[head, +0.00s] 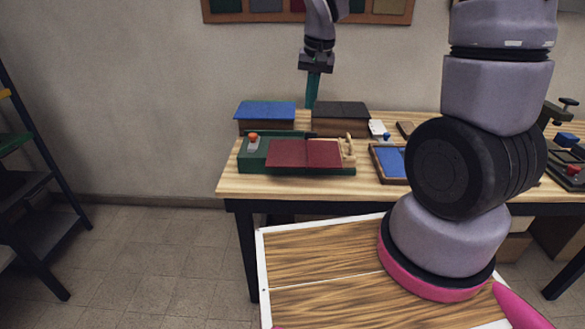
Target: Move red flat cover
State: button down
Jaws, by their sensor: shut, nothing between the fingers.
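The red flat cover (288,153) lies on top of a long green box (258,162) near the front left of the wooden table. A seam or fold runs down its middle. My gripper (312,98) hangs from above with teal fingers pointing down. The fingers are shut with nothing between them. In the picture they are above and apart from the red cover, in front of the gap between two boxes at the back.
Behind are a blue-topped box (265,111) and a dark-topped box (341,110). The green box also carries an orange-red knob (253,136) and a pale wooden piece (348,150). A blue framed tray (389,161) lies to the right on the table (375,191).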

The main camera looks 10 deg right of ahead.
aim_at(293, 164)
jog(key=shift+n+g+h, duration=0.4)
jog(key=shift+g, duration=0.5)
jog(key=w+a+f, duration=0.1)
jog(key=f, duration=0.7)
jog(key=w+a+f, duration=0.1)
jog(key=f, duration=0.7)
jog(key=w+a+f, duration=0.1)
jog(key=a+f, duration=0.1)
jog(key=f, duration=0.6)
jog(key=shift+w+a, duration=0.1)
jog(key=shift+w, duration=0.6)
jog(key=w, duration=0.1)
jog(key=w+d, duration=0.1)
jog(key=w, duration=0.1)
jog(key=shift+w, duration=0.15)
jog(key=shift+a, duration=0.1)
